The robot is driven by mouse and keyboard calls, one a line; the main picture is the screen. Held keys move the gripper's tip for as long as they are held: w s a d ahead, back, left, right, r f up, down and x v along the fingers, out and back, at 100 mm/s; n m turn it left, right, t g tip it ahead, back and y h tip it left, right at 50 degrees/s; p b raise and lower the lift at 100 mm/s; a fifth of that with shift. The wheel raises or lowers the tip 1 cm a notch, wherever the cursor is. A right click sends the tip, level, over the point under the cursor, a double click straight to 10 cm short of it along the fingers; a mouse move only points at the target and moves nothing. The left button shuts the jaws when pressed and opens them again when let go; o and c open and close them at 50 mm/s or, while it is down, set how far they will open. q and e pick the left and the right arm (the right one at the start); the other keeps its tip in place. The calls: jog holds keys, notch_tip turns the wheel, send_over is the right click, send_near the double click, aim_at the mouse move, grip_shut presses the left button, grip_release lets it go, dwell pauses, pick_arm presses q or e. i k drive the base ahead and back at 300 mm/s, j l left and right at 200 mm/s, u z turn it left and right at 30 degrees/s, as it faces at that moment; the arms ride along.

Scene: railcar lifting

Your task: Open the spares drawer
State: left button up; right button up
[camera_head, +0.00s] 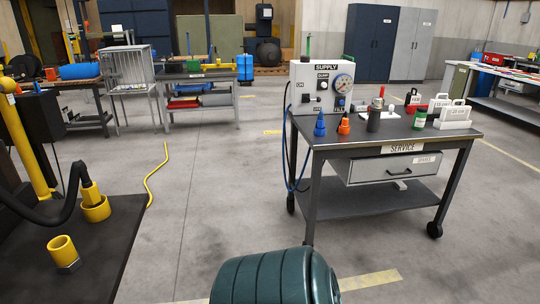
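The grey drawer (372,172) hangs under the top of the dark service cart (340,140), right of centre. Neither of my grippers is in view, and nothing touches the handle.
The cart carries a white supply panel (308,73) with a gauge, bottles and white holders. A dark green ribbed form (262,284) is close at bottom centre; I cannot tell what it is. A dark platform (108,262) with yellow fittings is at left.

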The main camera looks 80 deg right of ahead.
aim_at(393, 167)
jog(key=k+z, duration=0.25)
jog(key=z, duration=0.2)
jog(key=k+l+z, duration=0.15)
jog(key=z, duration=0.25)
jog(key=k, duration=0.1)
